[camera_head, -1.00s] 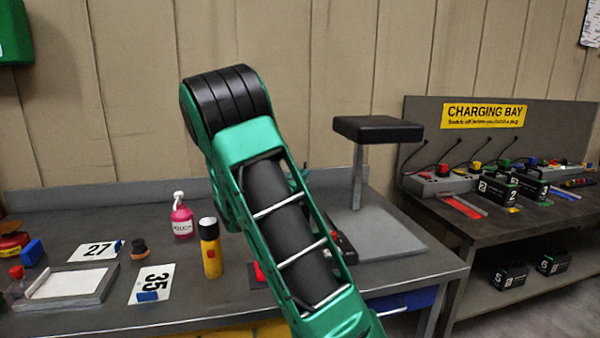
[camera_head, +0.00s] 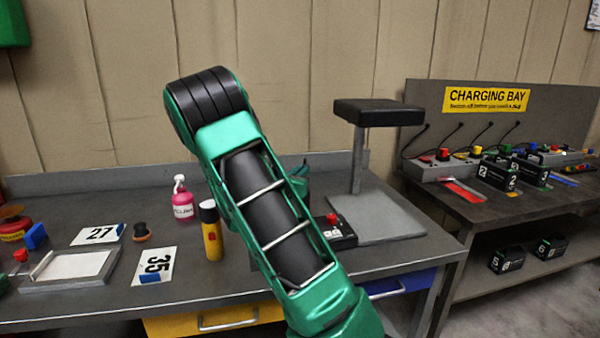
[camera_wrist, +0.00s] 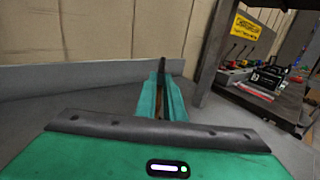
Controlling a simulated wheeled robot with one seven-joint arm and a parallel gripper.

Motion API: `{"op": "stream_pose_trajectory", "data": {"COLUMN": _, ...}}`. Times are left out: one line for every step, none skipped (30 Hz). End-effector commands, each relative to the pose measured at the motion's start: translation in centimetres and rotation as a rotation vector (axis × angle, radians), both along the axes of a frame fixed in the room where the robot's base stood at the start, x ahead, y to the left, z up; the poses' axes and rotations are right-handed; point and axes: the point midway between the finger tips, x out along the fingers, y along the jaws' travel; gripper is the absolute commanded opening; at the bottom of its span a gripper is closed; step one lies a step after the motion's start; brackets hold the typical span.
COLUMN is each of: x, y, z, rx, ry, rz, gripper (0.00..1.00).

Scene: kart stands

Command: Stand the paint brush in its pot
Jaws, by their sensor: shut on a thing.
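My gripper (camera_wrist: 162,98) shows in the wrist view as two green fingers shut on a thin upright thing, brown low down with a dark top. I take it to be the paint brush (camera_wrist: 161,72); the fingers hide most of it. In the head view, my arm covers most of the gripper, and the brush cannot be made out there. The brush's pot cannot be made out in either view; my arm hides part of the bench.
On the bench (camera_head: 100,312) stand a yellow-and-black cylinder (camera_head: 211,232), a pink bottle (camera_head: 182,200), number cards and a shallow tray (camera_head: 110,270). A red-button box (camera_head: 335,228) and a padded stand (camera_head: 378,112) are right of my arm. The charging table (camera_head: 490,208) is farther right.

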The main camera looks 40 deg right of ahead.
Motion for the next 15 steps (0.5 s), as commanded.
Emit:
{"op": "stream_pose_trajectory", "data": {"x": -0.02, "y": -0.02, "z": 0.01, "rx": 0.0, "ry": 0.0, "rz": 0.0, "gripper": 0.0}}
{"op": "stream_pose_trajectory", "data": {"x": -0.02, "y": -0.03, "z": 0.01, "rx": 0.0, "ry": 0.0, "rz": 0.0, "gripper": 0.0}}
{"op": "stream_pose_trajectory", "data": {"x": -0.03, "y": -0.03, "z": 0.02, "rx": 0.0, "ry": 0.0, "rz": -0.001, "gripper": 0.0}}
{"op": "stream_pose_trajectory", "data": {"x": -0.03, "y": -0.03, "z": 0.02, "rx": 0.0, "ry": 0.0, "rz": -0.001, "gripper": 0.14}}
{"op": "stream_pose_trajectory", "data": {"x": -0.03, "y": -0.03, "z": 0.02, "rx": 0.0, "ry": 0.0, "rz": -0.001, "gripper": 0.21}}
{"op": "stream_pose_trajectory", "data": {"x": -0.03, "y": -0.05, "z": 0.03, "rx": 0.0, "ry": 0.0, "rz": -0.001, "gripper": 0.3}}
{"op": "stream_pose_trajectory", "data": {"x": -0.03, "y": -0.05, "z": 0.03, "rx": 0.0, "ry": 0.0, "rz": -0.001, "gripper": 0.31}}
{"op": "stream_pose_trajectory", "data": {"x": -0.03, "y": -0.05, "z": 0.03, "rx": 0.0, "ry": 0.0, "rz": -0.001, "gripper": 0.31}}
{"op": "stream_pose_trajectory", "data": {"x": -0.04, "y": -0.05, "z": 0.03, "rx": 0.0, "ry": 0.0, "rz": -0.001, "gripper": 0.31}}
{"op": "stream_pose_trajectory", "data": {"x": -0.04, "y": -0.05, "z": 0.03, "rx": 0.0, "ry": 0.0, "rz": -0.001, "gripper": 0.31}}
{"op": "stream_pose_trajectory", "data": {"x": -0.04, "y": -0.05, "z": 0.03, "rx": 0.0, "ry": 0.0, "rz": -0.001, "gripper": 0.31}}
{"op": "stream_pose_trajectory", "data": {"x": -0.04, "y": -0.05, "z": 0.03, "rx": 0.0, "ry": 0.0, "rz": -0.001, "gripper": 0.31}}
{"op": "stream_pose_trajectory", "data": {"x": -0.04, "y": -0.05, "z": 0.03, "rx": 0.0, "ry": 0.0, "rz": -0.001, "gripper": 0.31}}
{"op": "stream_pose_trajectory", "data": {"x": -0.05, "y": -0.04, "z": 0.03, "rx": 0.0, "ry": 0.0, "rz": -0.001, "gripper": 0.31}}
{"op": "stream_pose_trajectory", "data": {"x": -0.06, "y": 0.01, "z": 0.02, "rx": 0.0, "ry": 0.0, "rz": -0.001, "gripper": 0.31}}
